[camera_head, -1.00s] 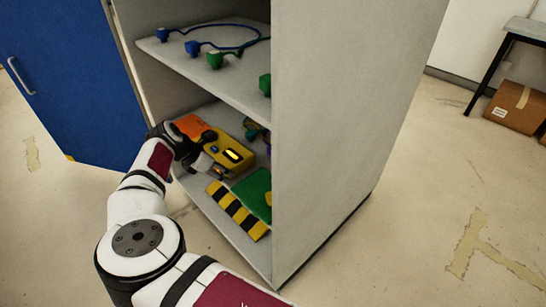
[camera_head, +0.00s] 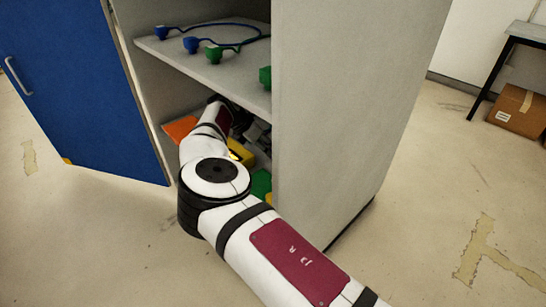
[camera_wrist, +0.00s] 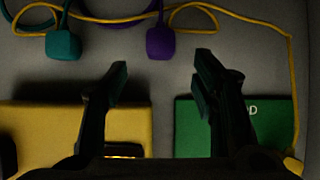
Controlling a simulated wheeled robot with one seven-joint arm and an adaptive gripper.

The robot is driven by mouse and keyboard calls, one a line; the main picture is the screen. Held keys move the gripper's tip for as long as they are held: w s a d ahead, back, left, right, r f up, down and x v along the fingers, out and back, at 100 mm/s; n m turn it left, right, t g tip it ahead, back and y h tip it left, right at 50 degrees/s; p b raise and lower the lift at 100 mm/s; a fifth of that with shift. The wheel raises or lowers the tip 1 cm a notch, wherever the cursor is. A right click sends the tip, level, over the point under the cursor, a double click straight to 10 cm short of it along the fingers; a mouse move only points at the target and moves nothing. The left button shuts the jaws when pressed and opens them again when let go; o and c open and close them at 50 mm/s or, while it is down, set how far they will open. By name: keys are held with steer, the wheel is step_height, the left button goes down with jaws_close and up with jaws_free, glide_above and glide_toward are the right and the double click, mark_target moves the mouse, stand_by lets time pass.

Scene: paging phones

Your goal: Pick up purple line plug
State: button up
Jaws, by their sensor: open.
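The purple line plug (camera_wrist: 161,43) lies on the shelf floor in the wrist view, just beyond and between my fingertips, with its purple cord running up out of the frame. My gripper (camera_wrist: 160,67) is open, its two dark fingers apart with nothing between them. A teal plug (camera_wrist: 63,43) lies to the left of the purple one, clear of the left finger. In the head view my arm reaches into the lower shelf of the cabinet, and the purple plug is hidden there.
A yellow box (camera_wrist: 120,122) and a green box (camera_wrist: 190,143) lie below the fingers. A thin yellow cord (camera_wrist: 292,90) loops behind the plugs to a yellow plug (camera_wrist: 293,166). The cabinet side wall (camera_head: 345,100), upper shelf (camera_head: 220,75) and open blue door (camera_head: 80,90) surround my arm.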

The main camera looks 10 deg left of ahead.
steer(key=shift+w+d, duration=0.5)
steer(key=shift+w, duration=0.05)
steer(key=b+x, duration=0.2)
steer(key=x, duration=0.3)
steer(key=shift+w, duration=0.1)
steer(key=c, duration=1.3)
